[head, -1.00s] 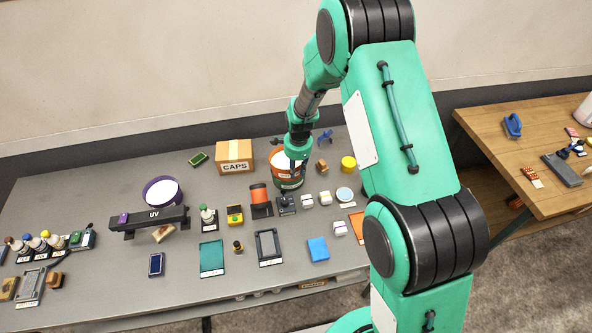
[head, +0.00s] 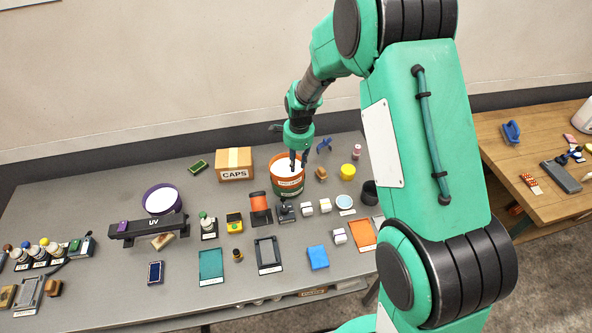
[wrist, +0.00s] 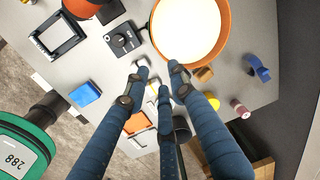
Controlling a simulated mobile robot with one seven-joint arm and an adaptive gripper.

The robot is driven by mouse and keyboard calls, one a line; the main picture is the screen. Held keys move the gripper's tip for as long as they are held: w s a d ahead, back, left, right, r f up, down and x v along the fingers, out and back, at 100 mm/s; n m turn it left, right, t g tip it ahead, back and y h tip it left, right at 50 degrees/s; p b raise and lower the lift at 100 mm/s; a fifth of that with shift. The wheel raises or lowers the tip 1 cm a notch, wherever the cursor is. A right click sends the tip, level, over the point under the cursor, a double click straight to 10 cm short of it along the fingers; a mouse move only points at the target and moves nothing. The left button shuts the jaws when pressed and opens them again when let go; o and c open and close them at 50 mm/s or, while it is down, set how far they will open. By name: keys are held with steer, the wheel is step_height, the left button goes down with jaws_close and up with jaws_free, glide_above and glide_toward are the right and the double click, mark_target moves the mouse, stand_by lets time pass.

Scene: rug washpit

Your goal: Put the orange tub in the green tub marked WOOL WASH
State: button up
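My gripper (head: 298,160) hangs over the tub in the head view, fingers pointing down. In the wrist view my gripper (wrist: 160,80) has its fingers spread with nothing between them, and the tub lies beyond the fingertips. The gripper looks open and empty; I cannot tell its exact height above the rim.
A CAPS box (head: 234,165) stands left of the tub, and a purple-rimmed tub (head: 161,200) sits by a UV lamp (head: 150,227). Several small items crowd the front. A wooden table (head: 540,150) is farther right.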

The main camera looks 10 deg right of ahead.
steer(key=shift+s+r, duration=0.15)
steer(key=shift+r, duration=1.6)
steer(key=s+d+r+n+t, duration=0.1)
steer(key=s+r+n, duration=0.3)
steer(key=s+r, duration=0.65)
steer(key=s+d+r+n+t, duration=0.1)
steer(key=s+r+n, duration=0.2)
steer(key=s+r, duration=0.75)
steer(key=s+d+r+n+t, duration=0.1)
steer(key=s+r+n, duration=0.3)
steer(key=s, duration=0.5)
steer(key=s+d+r+n+t, duration=0.1)
steer(key=s+r+n, duration=0.3)
steer(key=s, duration=0.5)
step_height(320, 180, up, 2)
steer(key=shift+s+r+t, duration=0.1)
steer(key=shift+s+t, duration=0.1)
steer(key=shift+t, duration=0.1)
